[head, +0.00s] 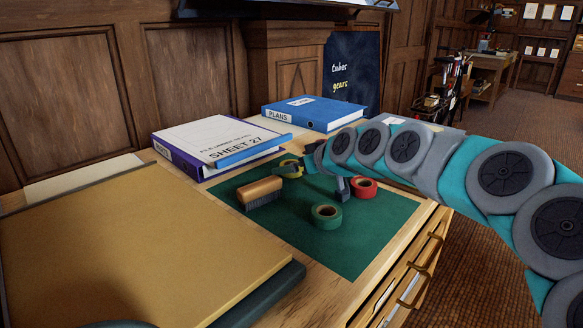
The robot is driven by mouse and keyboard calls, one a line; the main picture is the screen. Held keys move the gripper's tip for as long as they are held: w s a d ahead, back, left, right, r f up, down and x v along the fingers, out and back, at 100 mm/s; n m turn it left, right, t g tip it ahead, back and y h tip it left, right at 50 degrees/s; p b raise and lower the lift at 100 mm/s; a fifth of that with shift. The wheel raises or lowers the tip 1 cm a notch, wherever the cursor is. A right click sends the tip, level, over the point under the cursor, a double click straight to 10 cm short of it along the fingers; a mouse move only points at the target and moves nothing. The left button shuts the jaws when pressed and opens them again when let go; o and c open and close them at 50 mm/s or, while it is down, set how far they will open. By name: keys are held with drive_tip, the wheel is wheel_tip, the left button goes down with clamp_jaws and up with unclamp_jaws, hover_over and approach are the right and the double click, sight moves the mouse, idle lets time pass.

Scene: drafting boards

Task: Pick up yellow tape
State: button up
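The yellow tape (290,168) is a small roll with a dark middle, near the back of the green mat (372,232). In the head view it is just left of the end of my arm, which hides part of its right side. My gripper (341,187) is low over the mat, between the yellow tape and a red tape roll. A grey finger points down there; the rest is hidden behind my arm. I cannot tell whether the gripper touches the yellow tape, and I see nothing clearly held.
A red tape roll (364,188), a green tape roll (327,216) and a wooden-backed brush (260,192) lie on the mat. A purple binder (180,160) and a blue binder (312,113) lie behind. A large tan board (140,255) fills the left. The mat's front is clear.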

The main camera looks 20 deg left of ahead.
drive_tip(key=c, duration=1.3)
